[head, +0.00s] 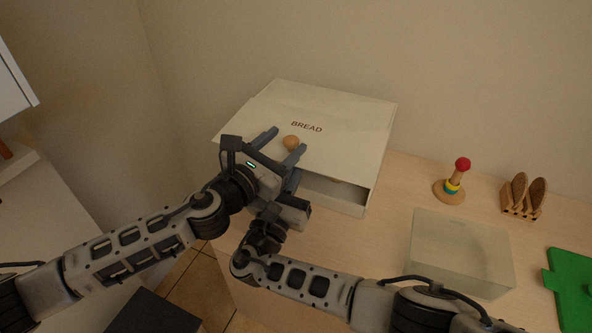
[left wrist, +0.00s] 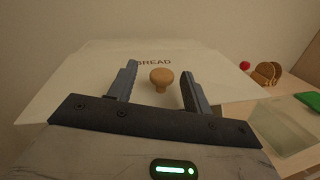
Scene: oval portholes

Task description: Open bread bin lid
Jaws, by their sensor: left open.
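The white bread bin (head: 375,145) stands on the wooden counter against the wall. Its sloping lid (head: 345,125) bears the word BREAD and a round wooden knob (head: 291,143). A shadowed recess shows under the lid's front edge; I cannot tell whether the lid is raised. My left gripper (head: 291,138) is open, with one finger on each side of the knob. In the left wrist view the knob (left wrist: 161,77) sits between the fingers with gaps on both sides. My right gripper (head: 285,210) is close below the left one; its fingers are mostly hidden.
To the right stand a pale translucent box (head: 460,255), a stacking toy with a red ball (head: 453,187), a wooden rack with brown oval pieces (head: 523,197) and a green board (head: 572,285). Some counter between bin and box is clear.

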